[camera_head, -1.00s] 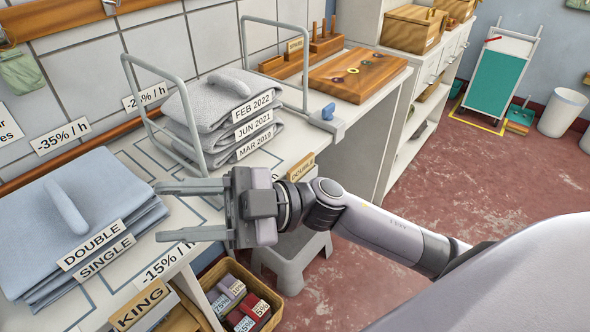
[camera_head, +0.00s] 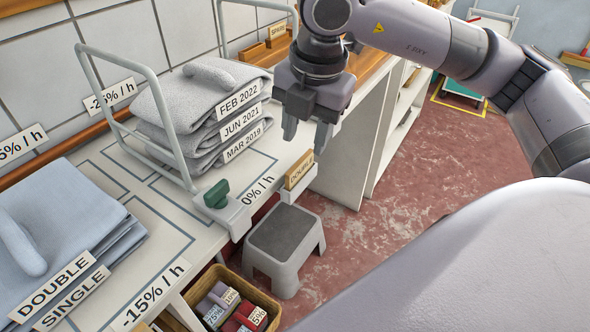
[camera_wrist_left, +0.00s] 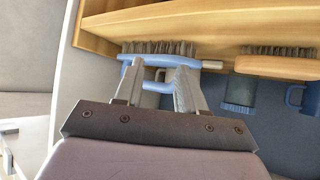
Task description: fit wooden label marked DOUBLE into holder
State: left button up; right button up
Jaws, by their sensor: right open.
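The wooden label marked DOUBLE (camera_head: 299,169) stands at the front edge of the counter, on or in a small white holder (camera_head: 298,191). I cannot tell how deep it sits. My right gripper (camera_head: 307,137) points down just above the label, its two fingers apart and empty. No contact between the fingers and the label is clear. My left gripper (camera_wrist_left: 158,75) shows only in the left wrist view. Its fingers are apart, in front of a blue brush handle (camera_wrist_left: 152,61); nothing is clearly held between them.
Grey folded stacks (camera_head: 205,110) and blue folded cloth with paper DOUBLE and SINGLE tags (camera_head: 60,230) lie on the counter. A green-knobbed clamp (camera_head: 217,194) sits by the 0% / h mark. A grey stool (camera_head: 285,240) and a box of small blocks (camera_head: 235,300) are below.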

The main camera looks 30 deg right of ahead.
aim_at(301, 162)
jog(key=f, duration=0.2)
jog(key=w+f, duration=0.1)
jog(key=f, duration=0.3)
jog(key=shift+w+d+f, duration=0.15)
jog(key=shift+w+f, duration=0.1)
jog(key=shift+f, duration=0.1)
grip_shut()
